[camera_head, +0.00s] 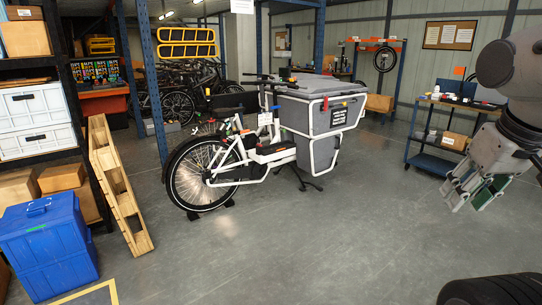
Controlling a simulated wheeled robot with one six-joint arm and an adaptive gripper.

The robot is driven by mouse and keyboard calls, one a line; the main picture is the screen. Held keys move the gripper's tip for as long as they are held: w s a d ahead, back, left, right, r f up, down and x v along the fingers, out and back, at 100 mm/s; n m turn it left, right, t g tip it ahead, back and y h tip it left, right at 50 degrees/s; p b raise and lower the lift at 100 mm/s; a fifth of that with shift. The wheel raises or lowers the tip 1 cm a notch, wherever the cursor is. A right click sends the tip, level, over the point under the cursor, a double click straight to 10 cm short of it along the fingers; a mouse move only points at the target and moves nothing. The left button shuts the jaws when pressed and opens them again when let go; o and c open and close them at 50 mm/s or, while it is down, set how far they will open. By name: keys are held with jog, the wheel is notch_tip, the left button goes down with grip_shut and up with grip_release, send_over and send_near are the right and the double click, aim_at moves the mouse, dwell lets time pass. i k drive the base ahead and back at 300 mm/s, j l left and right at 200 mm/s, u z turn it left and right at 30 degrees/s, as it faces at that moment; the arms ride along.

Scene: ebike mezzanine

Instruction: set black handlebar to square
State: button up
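The black handlebar (268,80) is on a white cargo bike (262,152) in the middle of the head view. It sits high on the bike, just left of the grey cargo box (320,108). It is small in the picture, so its exact angle to the bike frame is hard to tell. The bike stands upright. My gripper (466,206) hangs at the right side, pointing down and left. Its fingers look apart, with a green pad showing and nothing between them. It is well away from the handlebar.
A wooden pallet (117,186) leans by the shelf at left, near a blue crate (48,240). A blue trolley (432,162) with small items stands behind my gripper. A black tyre-like shape (492,290) shows at bottom right. The grey floor before the bike is clear.

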aim_at(292, 86)
jog(key=i, duration=2.75)
jog(key=i+u, duration=0.1)
jog(key=i, duration=0.4)
jog(key=i+l+u, duration=0.15)
jog(key=i, duration=0.3)
jog(key=i+l+u, duration=0.1)
jog(key=i, duration=0.4)
jog(key=i+l+u, duration=0.15)
jog(key=i, duration=0.35)
